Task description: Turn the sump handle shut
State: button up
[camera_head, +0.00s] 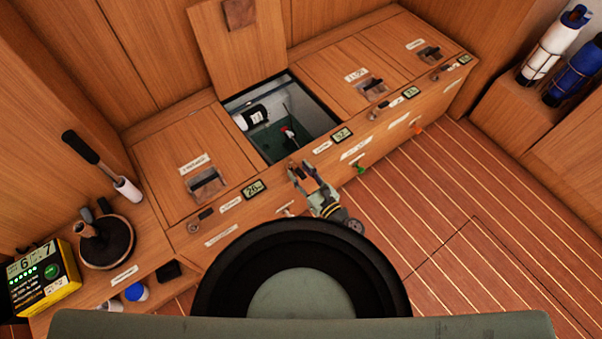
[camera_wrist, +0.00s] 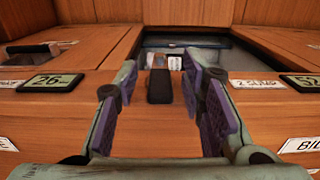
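The sump handle, a dark upright lever (camera_wrist: 160,87), is on the upper front face of the locker bench, left of a label (camera_wrist: 258,84) that seems to read "2 SUMP". In the head view its top (camera_head: 291,164) shows small at the front edge of the open compartment. My gripper (camera_head: 303,174) is just in front of it. In the wrist view my gripper (camera_wrist: 160,72) is open, its purple pads apart. The handle appears between the pads, with a gap on each side. I cannot tell how deep it lies between the fingers.
The sump hatch lid (camera_head: 243,55) stands raised; its open well (camera_head: 262,142) holds a white bottle. Numeric displays (camera_head: 254,189) and labels line the front. The plank floor (camera_head: 450,190) to the right is clear.

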jog(key=shift+c, duration=0.3)
grip_shut()
dwell(0.6)
